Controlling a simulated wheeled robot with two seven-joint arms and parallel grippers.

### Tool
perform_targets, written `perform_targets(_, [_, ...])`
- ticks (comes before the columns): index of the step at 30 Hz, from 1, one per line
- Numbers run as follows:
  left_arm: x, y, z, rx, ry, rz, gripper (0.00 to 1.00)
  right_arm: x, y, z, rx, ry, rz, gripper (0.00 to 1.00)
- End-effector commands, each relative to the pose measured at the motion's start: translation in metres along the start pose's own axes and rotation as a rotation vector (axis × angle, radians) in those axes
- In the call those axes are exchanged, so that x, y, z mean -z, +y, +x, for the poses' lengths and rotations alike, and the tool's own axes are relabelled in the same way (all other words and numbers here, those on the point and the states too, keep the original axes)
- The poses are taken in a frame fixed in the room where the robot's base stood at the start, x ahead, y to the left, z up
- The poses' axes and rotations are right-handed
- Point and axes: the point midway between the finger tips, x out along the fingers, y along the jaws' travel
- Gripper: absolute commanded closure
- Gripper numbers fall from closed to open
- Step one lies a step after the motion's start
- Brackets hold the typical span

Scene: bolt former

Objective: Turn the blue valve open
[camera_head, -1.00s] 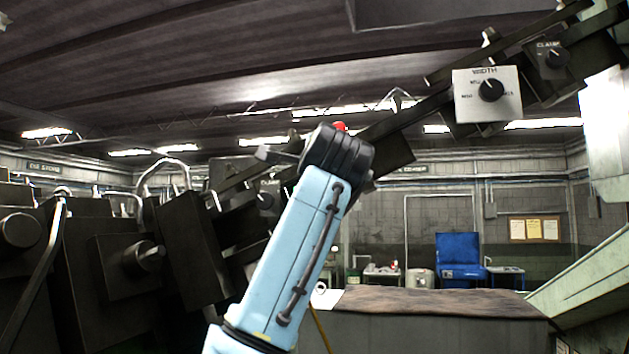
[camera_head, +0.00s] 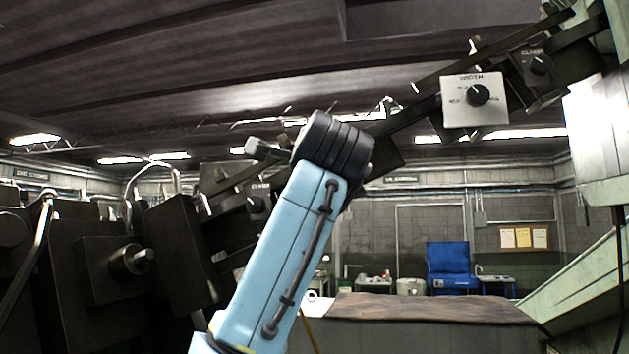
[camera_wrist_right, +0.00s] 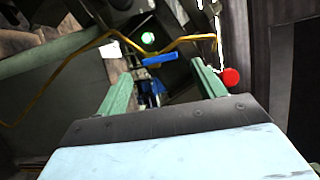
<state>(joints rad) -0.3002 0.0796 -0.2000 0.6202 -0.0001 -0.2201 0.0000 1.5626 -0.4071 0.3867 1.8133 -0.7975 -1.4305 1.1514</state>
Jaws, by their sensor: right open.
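The blue valve handle (camera_wrist_right: 160,60) is a short flat blue bar in the right wrist view, beyond and between my fingertips. My right gripper (camera_wrist_right: 160,70) is open, with one green finger on each side of the picture and nothing between them. Whether the fingers touch the handle cannot be told; a gap seems to show on both sides. The valve is not distinguishable in the head view. There, one of my pale blue arms (camera_head: 285,255) rises through the middle and hides part of the machine. My left gripper is not in view.
A bent yellow pipe (camera_wrist_right: 88,47) runs beside the handle. A red knob (camera_wrist_right: 230,77) is close to the right finger, and a green light (camera_wrist_right: 148,38) is behind. In the head view, a WIDTH dial panel (camera_head: 460,113) and dark machine housings (camera_head: 90,265) surround the arm.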

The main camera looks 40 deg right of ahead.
Motion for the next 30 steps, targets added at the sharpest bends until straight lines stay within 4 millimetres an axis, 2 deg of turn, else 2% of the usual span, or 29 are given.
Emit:
perform_targets(1, [-0.001,0.0,0.009,0.0,0.0,0.0,0.53,0.001,0.003,-0.013,0.006,0.0,0.002,0.31])
perform_targets(6, [-0.002,0.001,0.023,0.0,0.0,0.0,0.53,0.001,0.003,-0.052,0.007,0.0,0.003,0.31])
perform_targets(12, [-0.003,0.001,0.033,0.0,0.0,0.0,0.53,0.001,0.001,-0.085,0.004,0.001,0.003,0.31])
perform_targets(18, [-0.003,0.001,0.035,0.0,0.0,0.0,0.53,0.0,0.0,-0.098,0.002,0.0,0.002,0.31])
perform_targets(30, [-0.003,0.001,0.035,0.0,0.0,0.0,0.53,0.0,0.0,-0.098,0.002,0.0,0.002,0.31])
